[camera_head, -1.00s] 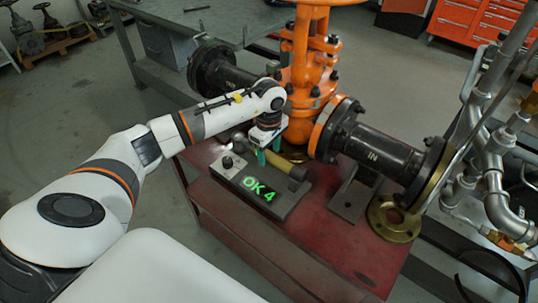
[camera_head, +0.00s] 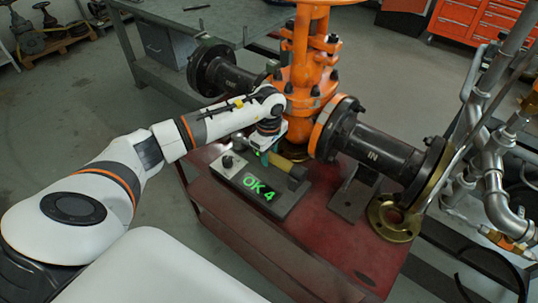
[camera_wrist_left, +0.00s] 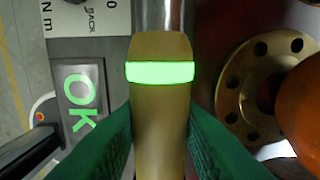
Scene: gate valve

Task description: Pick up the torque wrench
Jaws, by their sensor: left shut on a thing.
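The torque wrench (camera_wrist_left: 160,115) has a tan handle with a glowing green band and a metal shaft. In the left wrist view it lies between the green fingers of my left gripper (camera_wrist_left: 160,145), which is shut on the handle. In the head view my left gripper (camera_head: 266,156) is over the tester on the red bench, and part of the handle (camera_head: 283,163) shows beside it. The rest of the wrench is partly hidden by the gripper. I cannot tell whether the wrench is lifted clear. My right gripper is not in view.
The grey tester (camera_head: 225,163) has a display (camera_head: 259,188) reading "OK 4". The orange gate valve (camera_head: 312,85) and its black pipe (camera_head: 385,157) stand close behind and right. A brass flange ring (camera_head: 397,219) lies at right. The front of the red bench (camera_head: 300,245) is clear.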

